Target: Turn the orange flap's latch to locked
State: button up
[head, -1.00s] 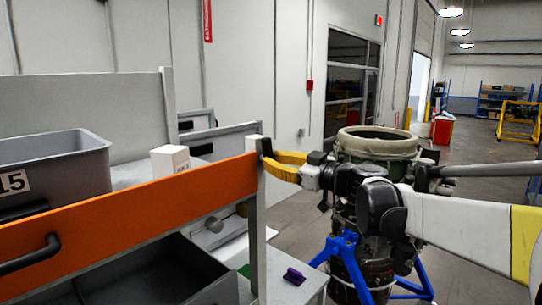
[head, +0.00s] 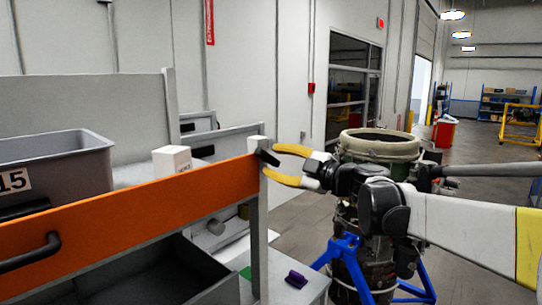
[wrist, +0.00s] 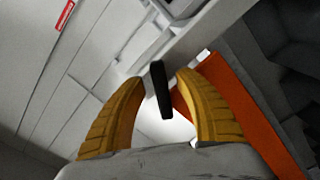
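The orange flap (head: 130,222) is a long panel standing up at the left, with a dark handle at its lower left. Its right end meets a pale post (head: 257,215). The small black latch (head: 267,157) sits near the top of that post and looks tilted in the head view. My gripper (head: 272,160) has its yellow fingers spread at the post, one above and one below the latch. In the wrist view the black latch (wrist: 161,92) lies between the two open fingers, with gaps showing at both sides. The orange flap (wrist: 245,110) is behind the right finger.
A grey bin (head: 55,165) marked 15 and a white box (head: 172,160) stand behind the flap. A purple object (head: 296,279) lies on the grey surface below my gripper. A turbine on a blue stand (head: 347,250) is close by my arm.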

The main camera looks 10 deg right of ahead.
aim_at(274, 161)
jog(key=shift+o, duration=0.8)
jog(key=shift+s+d, duration=0.1)
jog(key=shift+v, duration=2.45)
